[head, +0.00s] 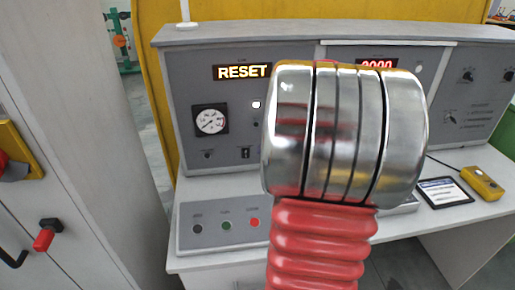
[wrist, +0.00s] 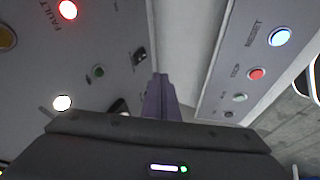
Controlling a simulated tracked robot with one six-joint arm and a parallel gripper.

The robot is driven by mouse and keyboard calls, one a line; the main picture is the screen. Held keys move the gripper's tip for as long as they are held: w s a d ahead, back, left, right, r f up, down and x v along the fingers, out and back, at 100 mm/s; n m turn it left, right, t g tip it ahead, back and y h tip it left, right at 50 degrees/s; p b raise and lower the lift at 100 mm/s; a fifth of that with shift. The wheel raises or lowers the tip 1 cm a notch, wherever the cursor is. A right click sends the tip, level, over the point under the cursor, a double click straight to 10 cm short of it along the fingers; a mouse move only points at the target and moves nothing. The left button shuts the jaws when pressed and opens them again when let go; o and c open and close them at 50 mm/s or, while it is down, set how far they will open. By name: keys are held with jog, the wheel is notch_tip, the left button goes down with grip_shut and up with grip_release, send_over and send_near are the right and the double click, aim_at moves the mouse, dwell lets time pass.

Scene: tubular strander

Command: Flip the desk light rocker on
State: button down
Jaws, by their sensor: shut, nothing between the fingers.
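My gripper (wrist: 160,82) is shut and empty in the wrist view. Its fingers point at the seam between the grey upright panel and the sloped button box. A small dark rocker-like switch (wrist: 140,56) sits on the panel just left of and beyond the fingertips, seemingly apart from them. Another dark fitting (wrist: 119,105) shows partly behind my gripper body. In the head view a small black switch (head: 245,153) sits low on the panel, right of the gauge. Labels are too small to tell which is the desk light rocker. My arm hides my gripper in the head view.
A red fault lamp (wrist: 68,9) and white lamp (wrist: 62,102) glow. A tablet (head: 443,191) and yellow device (head: 482,183) lie at right.

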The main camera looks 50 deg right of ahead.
aim_at(246, 154)
jog(key=shift+a+f, duration=0.1)
jog(key=shift+f, duration=0.15)
jog(key=shift+f, duration=0.1)
jog(key=w+d+f, duration=0.2)
jog(key=w+f, duration=0.6)
jog(key=shift+w+d+f, duration=0.3)
jog(key=shift+w, duration=0.05)
dwell(0.5)
